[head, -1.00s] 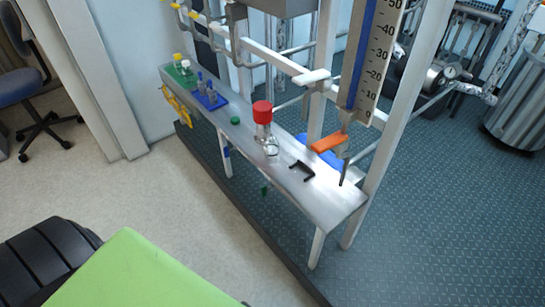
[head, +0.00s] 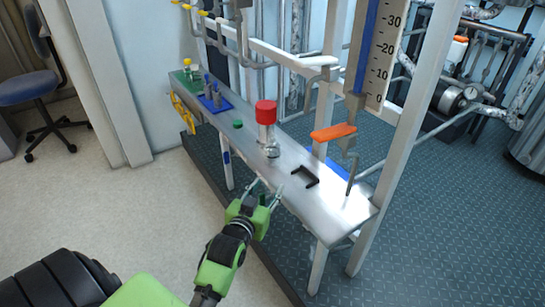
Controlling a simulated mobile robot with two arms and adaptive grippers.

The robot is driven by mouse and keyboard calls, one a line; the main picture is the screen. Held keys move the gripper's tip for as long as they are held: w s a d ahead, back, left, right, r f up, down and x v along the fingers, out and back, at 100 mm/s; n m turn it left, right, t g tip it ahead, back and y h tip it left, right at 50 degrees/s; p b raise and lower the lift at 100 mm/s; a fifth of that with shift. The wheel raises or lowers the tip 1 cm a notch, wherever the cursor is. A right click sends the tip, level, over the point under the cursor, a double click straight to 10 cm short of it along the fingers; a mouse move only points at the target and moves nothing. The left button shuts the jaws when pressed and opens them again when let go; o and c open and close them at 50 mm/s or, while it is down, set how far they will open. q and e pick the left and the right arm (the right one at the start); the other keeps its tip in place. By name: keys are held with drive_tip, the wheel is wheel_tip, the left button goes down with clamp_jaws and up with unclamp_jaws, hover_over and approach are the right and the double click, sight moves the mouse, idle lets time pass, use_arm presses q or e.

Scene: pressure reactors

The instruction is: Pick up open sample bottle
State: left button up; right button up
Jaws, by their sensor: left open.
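A small clear glass bottle (head: 272,151), which looks like the open sample bottle, stands on the metal shelf (head: 327,205). It is just in front of a clear vessel with a red top (head: 266,112), and the two overlap in the view, so its outline is hard to tell. A green cap (head: 237,124) lies on the shelf to the left. My left gripper (head: 265,187) is open and empty at the shelf's front edge, below and in front of the bottle and apart from it. My right gripper is not in view.
A black bracket (head: 304,177) sits on the shelf right of the bottle. An orange-handled valve (head: 334,132) hangs over the right end. A blue tray (head: 213,105) with small bottles and a green tray (head: 184,77) are at the far left.

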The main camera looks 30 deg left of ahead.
use_arm(q)
drive_tip(key=n+t+y, duration=0.1)
drive_tip(key=t+y, duration=0.1)
approach(271, 143)
drive_tip(key=b+x, duration=0.1)
drive_tip(key=x, duration=0.4)
drive_tip(key=shift+w+a+r, duration=0.15)
drive_tip(key=shift+w+a, duration=0.1)
drive_tip(key=shift+a, duration=0.05)
drive_tip(key=x, duration=0.1)
drive_tip(key=b+x, duration=0.1)
drive_tip(key=x, duration=0.3)
drive_tip(key=shift+d, duration=0.3)
drive_tip(key=shift+w+a, duration=0.2)
drive_tip(key=shift+w, duration=0.35)
clamp_jaws()
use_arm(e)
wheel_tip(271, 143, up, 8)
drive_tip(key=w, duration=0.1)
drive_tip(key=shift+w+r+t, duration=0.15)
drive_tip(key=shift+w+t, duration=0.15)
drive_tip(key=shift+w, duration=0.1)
